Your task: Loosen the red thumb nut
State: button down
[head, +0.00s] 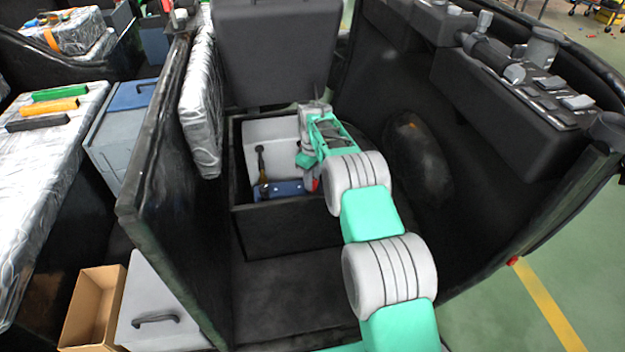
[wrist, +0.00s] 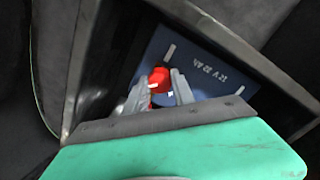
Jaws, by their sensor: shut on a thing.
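The red thumb nut (wrist: 158,79) sits on top of a dark blue battery (wrist: 215,62) marked "12 V 22 Ah" in the wrist view. My gripper (wrist: 160,88) reaches down over the battery, with its two grey fingers shut on the red thumb nut, one on each side. In the head view my gripper (head: 313,180) is inside the black box, and a bit of red shows beside it. The blue battery (head: 280,190) shows left of it, low in the box. The lower part of the nut is hidden by the fingers.
The black box (head: 290,228) has raised walls close around my gripper. A dark handle-like tool (head: 261,160) stands at its left inside. A black panel (head: 165,200) rises on the left, and a dark console (head: 510,95) on the right.

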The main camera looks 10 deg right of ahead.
dwell(0.3)
jog(key=c, duration=1.3)
grip_release()
jog(key=shift+d, duration=0.15)
jog(key=shift+o, duration=1.2)
notch_tip(320, 180, up, 8)
jog(key=shift+f+p, duration=0.1)
jog(key=shift+p, duration=0.45)
